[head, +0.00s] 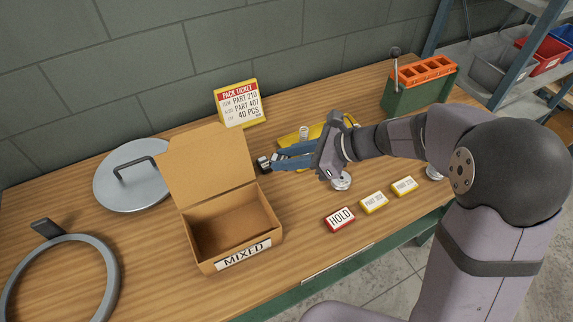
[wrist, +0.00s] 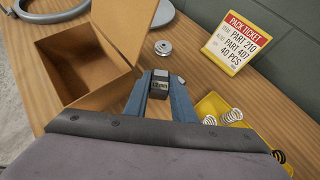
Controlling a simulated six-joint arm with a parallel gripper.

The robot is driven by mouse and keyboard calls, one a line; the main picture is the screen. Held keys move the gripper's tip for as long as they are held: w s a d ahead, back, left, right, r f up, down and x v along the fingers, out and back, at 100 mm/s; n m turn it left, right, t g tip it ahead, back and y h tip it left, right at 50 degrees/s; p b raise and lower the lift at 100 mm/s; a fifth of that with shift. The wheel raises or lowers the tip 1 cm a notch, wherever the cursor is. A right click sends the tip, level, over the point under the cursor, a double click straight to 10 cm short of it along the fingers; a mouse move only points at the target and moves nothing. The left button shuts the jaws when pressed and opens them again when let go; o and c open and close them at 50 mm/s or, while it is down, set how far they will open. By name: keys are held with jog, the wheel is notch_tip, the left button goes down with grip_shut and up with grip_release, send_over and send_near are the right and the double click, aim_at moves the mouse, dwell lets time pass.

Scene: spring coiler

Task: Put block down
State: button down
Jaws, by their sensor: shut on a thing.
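In the wrist view the block sits between the two blue fingers (wrist: 160,88). In the head view only part of the dark block (head: 263,164) shows at the fingertips, just right of the open cardboard box. I cannot tell whether the block touches the table (head: 140,228).
The open box marked MIXED (head: 205,255) stands left of my gripper. A yellow pack ticket (head: 237,104) stands behind. A yellow tray (wrist: 208,103) with springs lies beside my fingers. A round metal piece (wrist: 163,48) lies beyond the block. HOLD (head: 340,219) and part labels lie in front.

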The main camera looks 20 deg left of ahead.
aim_at(268, 142)
jog(key=w+a+m+t, duration=0.4)
jog(key=w+a, duration=0.7)
jog(key=w, duration=0.3)
jog(key=shift+h, duration=0.4)
jog(key=shift+w+d+f, duration=0.1)
jog(key=shift+w+f, duration=0.05)
jog(key=shift+f, duration=4.55)
jog(key=shift+f+b, duration=0.2)
jog(key=shift+b, duration=0.1)
jog(key=c, duration=1.5)
grip_release()
jog(key=shift+d+r+m, duration=0.1)
jog(key=shift+r+m, duration=0.15)
jog(key=shift+m, duration=0.05)
jog(key=b+v, duration=0.2)
jog(key=v, duration=1)
jog(key=shift+f, duration=0.1)
